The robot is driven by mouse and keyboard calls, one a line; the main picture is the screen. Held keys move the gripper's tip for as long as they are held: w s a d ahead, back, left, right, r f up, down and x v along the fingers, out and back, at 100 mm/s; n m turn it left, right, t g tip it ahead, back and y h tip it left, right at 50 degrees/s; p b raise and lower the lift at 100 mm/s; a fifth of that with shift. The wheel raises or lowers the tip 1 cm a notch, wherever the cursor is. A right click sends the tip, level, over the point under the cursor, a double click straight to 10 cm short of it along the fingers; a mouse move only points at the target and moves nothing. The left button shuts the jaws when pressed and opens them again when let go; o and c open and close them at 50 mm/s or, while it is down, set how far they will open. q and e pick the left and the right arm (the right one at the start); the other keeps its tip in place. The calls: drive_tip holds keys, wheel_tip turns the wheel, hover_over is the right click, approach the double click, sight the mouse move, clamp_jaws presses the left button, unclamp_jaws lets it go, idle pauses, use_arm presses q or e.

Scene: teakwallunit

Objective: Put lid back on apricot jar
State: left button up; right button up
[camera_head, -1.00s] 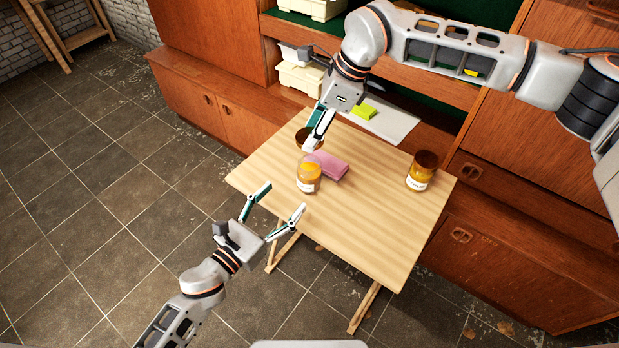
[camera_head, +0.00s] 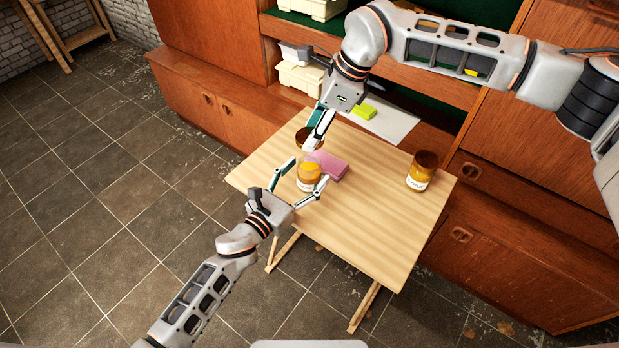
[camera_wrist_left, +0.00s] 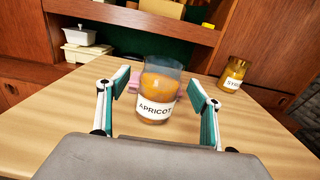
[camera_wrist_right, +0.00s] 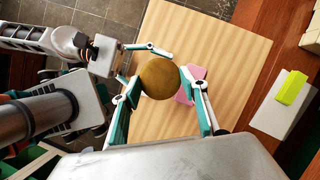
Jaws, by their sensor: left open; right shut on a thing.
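The apricot jar (camera_head: 308,182) stands upright and open on the wooden table, with orange contents below clear glass. Its APRICOT label faces the left wrist camera (camera_wrist_left: 157,108). My left gripper (camera_head: 311,169) is open, its fingers on either side of the jar; I cannot tell whether they touch it. My right gripper (camera_head: 312,141) is shut on a round brown lid (camera_wrist_right: 159,78), held above the table behind the jar, apart from it. In the head view the lid (camera_head: 302,136) is partly hidden by a finger.
A pink block (camera_head: 331,165) lies close behind the jar. Another jar (camera_head: 421,172) with a brown lid stands at the table's right side. The front right tabletop (camera_head: 375,220) is clear. A wooden cabinet (camera_head: 520,205) borders the back, with a yellow-green block (camera_head: 363,111) on a white board.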

use_arm(q)
drive_tip(key=shift+x, duration=0.95)
drive_tip(key=c, duration=1.7)
use_arm(e)
drive_tip(key=shift+f, duration=2.5)
drive_tip(key=shift+f, duration=0.1)
drive_tip(key=shift+f, duration=0.8)
drive_tip(key=shift+f, duration=0.55)
